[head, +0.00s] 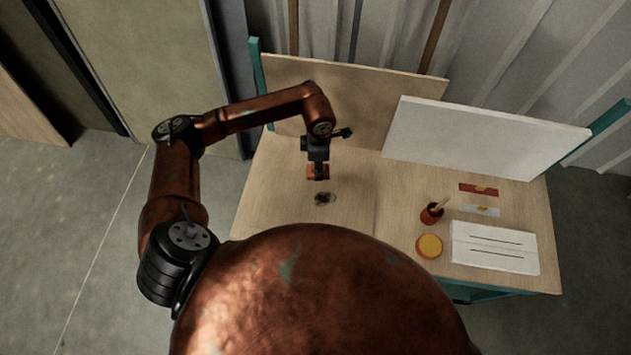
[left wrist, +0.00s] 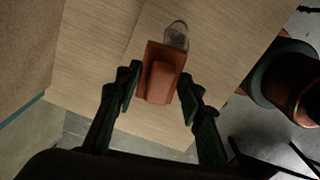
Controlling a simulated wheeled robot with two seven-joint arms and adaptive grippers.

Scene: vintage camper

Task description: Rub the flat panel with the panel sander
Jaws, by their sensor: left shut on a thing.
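The flat panel (head: 272,195) is pale wood and seems to be the left part of the bench top. The panel sander (head: 318,172) is an orange-brown block with a raised grip. My left gripper (head: 318,162) is shut on the sander, which also shows between its fingers in the left wrist view (left wrist: 160,78). The sander is just behind the smudge in the head view; I cannot tell whether it touches the panel. My right gripper is not in view.
A wooden board (head: 350,90) and a white board (head: 480,140) stand upright along the back. On the right are a brown cup (head: 430,216) with a stick, a yellow-topped round tin (head: 429,246), a white slab (head: 495,248) and small cards (head: 479,190).

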